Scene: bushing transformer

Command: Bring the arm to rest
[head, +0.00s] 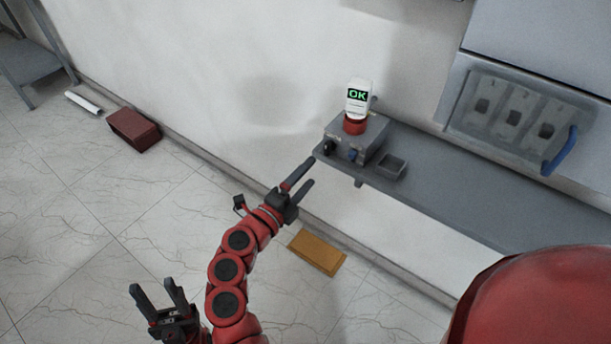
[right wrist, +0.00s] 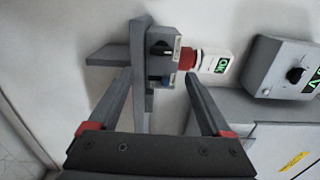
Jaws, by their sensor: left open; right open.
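My right gripper (head: 304,172) is open and empty. It is reached out toward the grey shelf, left of and apart from a grey box (head: 358,139). In the right wrist view its two fingers (right wrist: 158,85) are spread, with the box (right wrist: 160,62) seen beyond them. A white device (head: 357,98) with a green "OK" display stands upright in a red collar (head: 354,126) on the box; it also shows in the right wrist view (right wrist: 216,62). My left gripper (head: 159,289) is open and empty, low at the left above the floor.
A grey shelf (head: 450,180) runs along the wall, with a small open tray (head: 391,166) beside the box. A panel with slots (head: 515,108) and a blue handle (head: 560,151) is at right. A yellow board (head: 317,252) and a dark red box (head: 134,129) lie on the floor.

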